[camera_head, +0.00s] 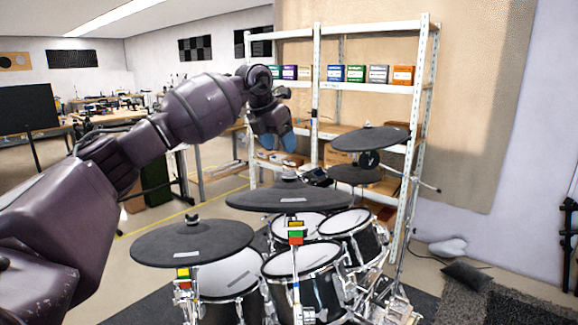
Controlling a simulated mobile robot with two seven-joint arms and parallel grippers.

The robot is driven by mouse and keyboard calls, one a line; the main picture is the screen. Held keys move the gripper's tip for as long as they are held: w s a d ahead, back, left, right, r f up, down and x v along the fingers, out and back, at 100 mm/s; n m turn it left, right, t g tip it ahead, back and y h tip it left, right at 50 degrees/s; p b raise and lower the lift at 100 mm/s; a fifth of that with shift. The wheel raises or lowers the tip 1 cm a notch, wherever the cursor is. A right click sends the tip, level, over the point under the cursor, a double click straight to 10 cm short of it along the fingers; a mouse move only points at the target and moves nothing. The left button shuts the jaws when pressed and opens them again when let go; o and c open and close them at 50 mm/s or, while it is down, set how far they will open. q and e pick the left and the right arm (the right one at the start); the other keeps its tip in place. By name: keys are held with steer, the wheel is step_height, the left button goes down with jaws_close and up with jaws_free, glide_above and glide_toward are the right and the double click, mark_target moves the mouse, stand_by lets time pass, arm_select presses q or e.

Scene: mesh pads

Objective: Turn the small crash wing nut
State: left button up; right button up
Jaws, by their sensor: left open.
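A drum kit with dark cymbal pads stands in front of me. The middle cymbal (320,199) has a small wing nut (289,174) on top at its centre. The left cymbal (190,245) also carries a small nut (192,219) on its centre. No label shows which cymbal is the small crash. My left arm reaches in from the left, and my left gripper (278,142) hangs above the middle cymbal's nut, fingers pointing down, with blue fingertips apart. It is open and empty, with a visible gap above the nut. My right gripper is not in view.
Two more dark pads, an upper right cymbal (371,139) and a lower one (356,175), stand behind to the right. Drums (303,260) sit below. A white shelf (376,87) with small boxes stands behind. Chrome stands crowd the lower right.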

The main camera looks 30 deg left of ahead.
mark_target(288, 167)
arm_select(q)
steer(key=x, duration=0.6)
steer(key=shift+w, duration=0.1)
steer(key=shift+x, duration=0.95)
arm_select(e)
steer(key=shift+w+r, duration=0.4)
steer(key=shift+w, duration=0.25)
arm_select(q)
steer(key=shift+c, duration=0.3)
steer(key=c, duration=0.9)
steer(key=shift+o, duration=0.2)
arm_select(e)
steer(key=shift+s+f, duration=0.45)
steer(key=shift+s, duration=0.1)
arm_select(q)
steer(key=shift+m, duration=0.3)
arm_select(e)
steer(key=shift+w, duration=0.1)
